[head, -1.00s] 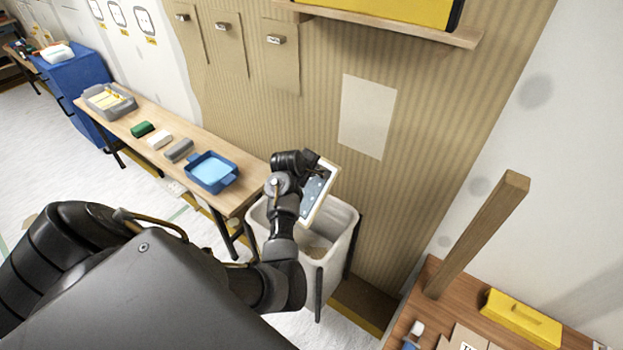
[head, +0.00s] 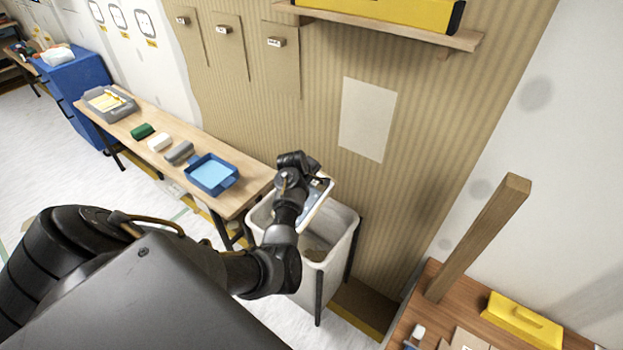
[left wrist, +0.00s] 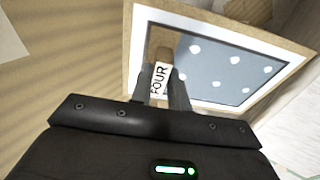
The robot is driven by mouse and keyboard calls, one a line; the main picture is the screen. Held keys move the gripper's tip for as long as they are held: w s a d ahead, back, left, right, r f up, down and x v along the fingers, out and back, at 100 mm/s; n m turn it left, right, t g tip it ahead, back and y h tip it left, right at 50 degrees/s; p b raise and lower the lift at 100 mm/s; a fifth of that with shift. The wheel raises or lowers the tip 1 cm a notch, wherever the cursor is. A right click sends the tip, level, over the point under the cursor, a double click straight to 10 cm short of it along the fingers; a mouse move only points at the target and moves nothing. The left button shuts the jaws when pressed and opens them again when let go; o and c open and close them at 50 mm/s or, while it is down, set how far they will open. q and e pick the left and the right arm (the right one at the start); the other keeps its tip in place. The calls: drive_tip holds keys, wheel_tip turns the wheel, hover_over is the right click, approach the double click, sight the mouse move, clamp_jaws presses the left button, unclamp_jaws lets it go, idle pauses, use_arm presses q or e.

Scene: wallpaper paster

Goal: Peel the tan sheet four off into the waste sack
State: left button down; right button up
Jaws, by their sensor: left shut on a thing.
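My left gripper (head: 317,181) is shut on a small tab (left wrist: 158,80) marked FOUR. The tab belongs to sheet four (left wrist: 225,62), which has a tan edge, a white border and a grey-blue middle with pale dots. In the head view the sheet (head: 318,204) hangs tilted, partly hidden behind my left wrist, off the wall and above the waste sack. The waste sack (head: 338,268) is a pale open bag on dark legs. Its opening is partly covered by my arm and the sheet. My right gripper is not in view.
Several tan sheets with tabs (head: 280,60) hang on the striped wall, left of a pale bare patch (head: 367,119). A bench (head: 240,192) with a blue tray (head: 211,174) stands left of the sack. A wooden post (head: 480,235) rises from the right table.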

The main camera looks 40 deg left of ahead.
use_arm(q)
wheel_tip(320, 180, down, 9)
drive_tip(key=b, duration=0.5)
drive_tip(key=shift+f, duration=0.15)
drive_tip(key=c, duration=1.3)
unclamp_jaws()
drive_tip(key=shift+o, duration=0.2)
